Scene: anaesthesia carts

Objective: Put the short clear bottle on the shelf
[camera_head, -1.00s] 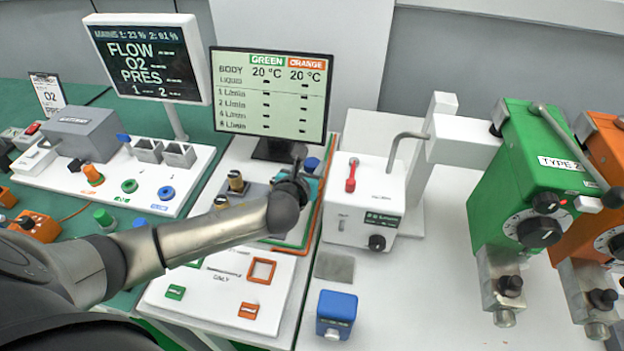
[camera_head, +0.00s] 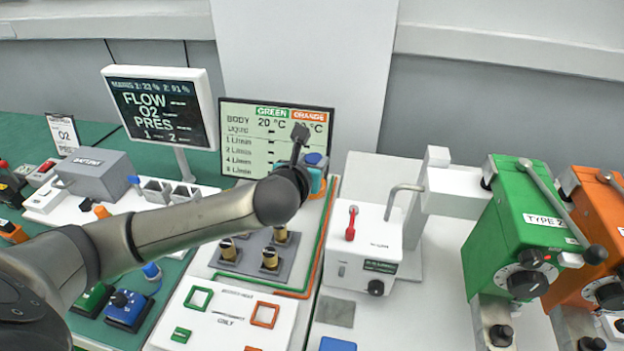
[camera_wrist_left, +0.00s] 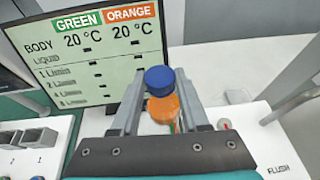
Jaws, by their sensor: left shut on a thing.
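My left gripper (camera_head: 316,178) is raised in front of the lower right of the GREEN/ORANGE screen. It is shut on a small blue-capped bottle (camera_wrist_left: 161,105), which looks orange below its cap in the left wrist view. The bottle stands roughly upright between the two grey fingers. In the head view only its blue cap (camera_head: 314,159) shows clearly; the gripper hides most of the rest. I cannot tell whether its body is clear. I cannot make out a shelf for certain. My right gripper is not in view.
The screen (camera_head: 262,150) stands close behind the gripper. Below are brass-knobbed valves (camera_head: 270,258) and a white panel (camera_head: 215,320). To the right stand a white box with a red lever (camera_head: 350,225), a green vaporizer (camera_head: 510,225) and an orange one (camera_head: 590,210).

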